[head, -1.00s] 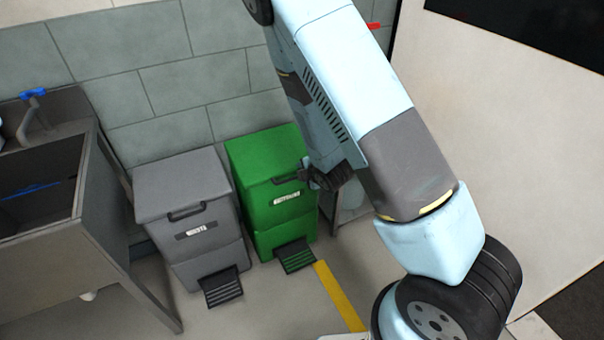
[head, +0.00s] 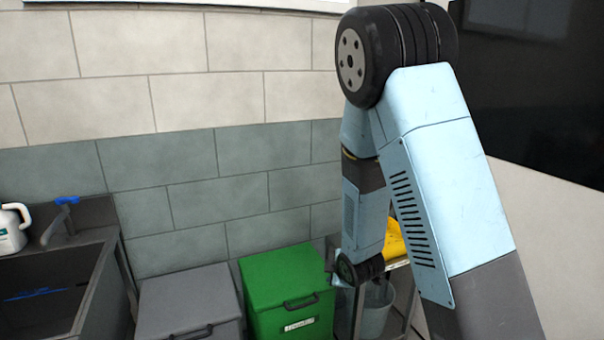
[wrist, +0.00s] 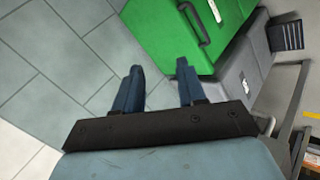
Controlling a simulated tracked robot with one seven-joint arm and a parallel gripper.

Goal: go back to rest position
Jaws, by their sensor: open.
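My gripper (wrist: 158,88) shows in the wrist view with its two blue fingers apart and nothing between them. Beyond the fingertips is the green bin (wrist: 185,30), with its dark handle and white label to the right. In the head view my arm is folded, its elbow high at the upper right and its forearm hanging down near the green bin (head: 290,285). The gripper itself is mostly hidden behind the wrist there, so its gap to the bin is hard to judge.
A grey bin (head: 190,303) stands left of the green one. A sink (head: 60,290) with a blue-handled tap and a white jug (head: 12,228) is at the left. A shelf with a yellow item (head: 394,240) and a bucket (head: 374,308) stands right of the green bin.

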